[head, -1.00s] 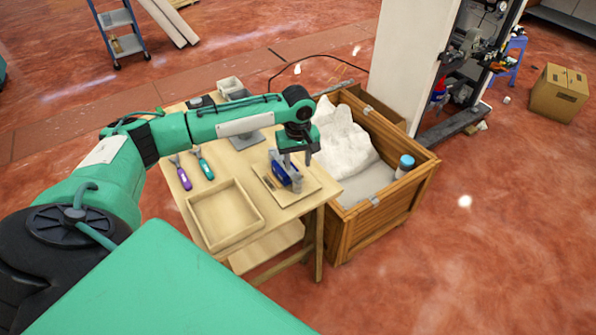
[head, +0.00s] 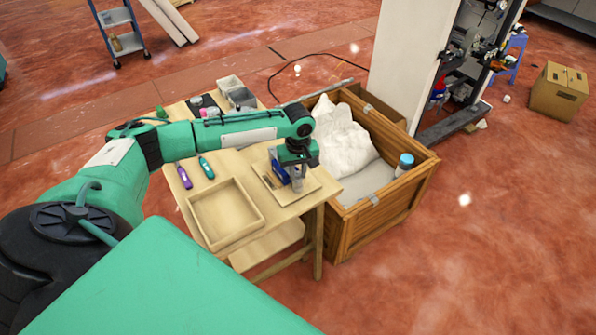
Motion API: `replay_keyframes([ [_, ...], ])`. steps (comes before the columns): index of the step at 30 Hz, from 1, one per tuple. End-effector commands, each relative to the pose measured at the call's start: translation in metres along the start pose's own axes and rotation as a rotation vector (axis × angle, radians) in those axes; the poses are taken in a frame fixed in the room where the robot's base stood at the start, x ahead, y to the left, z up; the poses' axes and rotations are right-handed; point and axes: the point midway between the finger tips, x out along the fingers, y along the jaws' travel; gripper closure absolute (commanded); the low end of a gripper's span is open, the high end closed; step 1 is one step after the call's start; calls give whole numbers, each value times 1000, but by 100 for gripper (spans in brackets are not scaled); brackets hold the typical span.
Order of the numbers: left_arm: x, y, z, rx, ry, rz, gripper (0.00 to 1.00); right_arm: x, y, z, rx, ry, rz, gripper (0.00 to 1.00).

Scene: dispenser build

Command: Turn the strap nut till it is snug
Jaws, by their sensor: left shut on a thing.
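My left gripper (head: 297,176) points down over the small board (head: 310,191) at the table's right front corner. It is shut at the grey upright part beside the blue piece (head: 279,173). The strap nut is too small to make out and seems hidden between the fingers. The blue piece stands on the board just left of the gripper, partly covered by it. My right gripper is not in view.
An empty wooden tray (head: 228,236) lies left of the board. Purple (head: 184,177) and teal (head: 206,168) handled tools lie behind it. Grey bins (head: 240,97) stand at the back. A wooden crate (head: 378,214) with a white sack (head: 343,140) and bottle (head: 404,166) adjoins the table's right.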

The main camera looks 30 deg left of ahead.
Motion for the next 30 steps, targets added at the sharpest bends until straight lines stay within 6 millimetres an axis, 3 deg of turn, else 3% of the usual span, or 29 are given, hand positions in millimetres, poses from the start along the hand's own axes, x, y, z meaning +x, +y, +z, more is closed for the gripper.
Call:
replay_keyframes([
  [11, -3, 0, 1, 87, -3, -1, 100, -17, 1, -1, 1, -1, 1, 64],
  [30, -4, -3, 0, 648, -5, -1, 100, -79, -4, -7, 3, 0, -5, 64],
])
